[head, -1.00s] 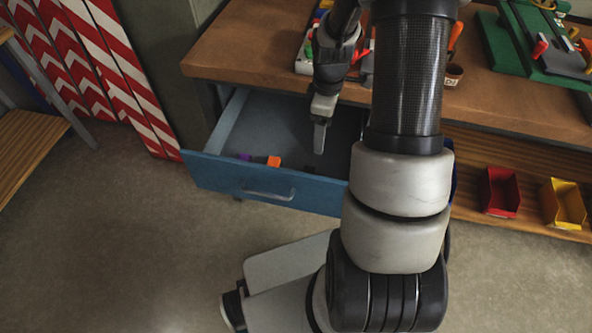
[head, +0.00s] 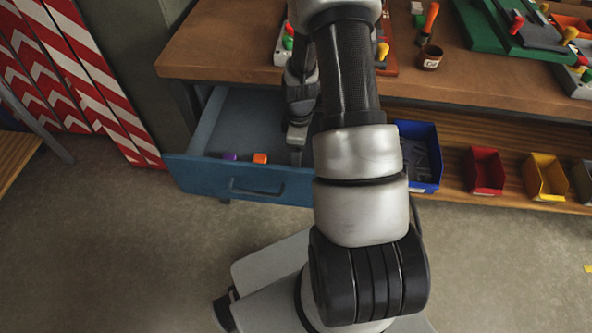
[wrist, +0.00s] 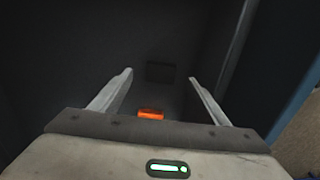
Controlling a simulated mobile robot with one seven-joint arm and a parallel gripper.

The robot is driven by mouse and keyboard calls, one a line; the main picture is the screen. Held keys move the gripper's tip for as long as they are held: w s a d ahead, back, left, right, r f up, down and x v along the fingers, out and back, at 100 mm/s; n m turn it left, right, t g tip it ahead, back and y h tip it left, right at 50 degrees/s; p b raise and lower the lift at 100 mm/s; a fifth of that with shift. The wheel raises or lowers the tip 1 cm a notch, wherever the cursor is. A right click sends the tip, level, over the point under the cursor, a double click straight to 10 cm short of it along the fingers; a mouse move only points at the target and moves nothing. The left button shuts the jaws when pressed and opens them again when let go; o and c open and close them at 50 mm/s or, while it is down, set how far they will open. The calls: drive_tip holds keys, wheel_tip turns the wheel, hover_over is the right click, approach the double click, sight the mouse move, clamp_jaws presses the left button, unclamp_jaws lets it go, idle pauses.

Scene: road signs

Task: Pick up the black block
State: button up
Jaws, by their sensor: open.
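The black block (wrist: 160,72) shows faintly in the wrist view as a dark shape on the dark drawer floor, between and beyond my fingertips. I cannot make it out in the head view, where my arm and gripper cover that part. My gripper (wrist: 161,77) is open, with one finger on each side and nothing between them. In the head view my gripper (head: 296,155) reaches down into the open drawer (head: 240,182), right of the orange block. How far the fingertips are above the block is hard to tell.
An orange block (head: 260,158) and a purple block (head: 230,156) lie in the drawer behind its front panel. The orange block (wrist: 150,114) also shows near my gripper's base in the wrist view. The wooden worktop (head: 225,60) overhangs the drawer's back. Blue (head: 432,180), red and yellow bins stand right.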

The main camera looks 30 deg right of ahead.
drive_tip(key=shift+w+a+f+b, duration=0.1)
drive_tip(key=shift+a+f+b, duration=0.15)
drive_tip(key=shift+f, duration=1.1)
drive_tip(key=shift+a+f+b, duration=0.1)
drive_tip(key=shift+f+b, duration=0.1)
drive_tip(key=shift+f, duration=1.15)
drive_tip(key=shift+c, duration=0.5)
drive_tip(key=c, duration=1.1)
drive_tip(key=shift+r, duration=0.1)
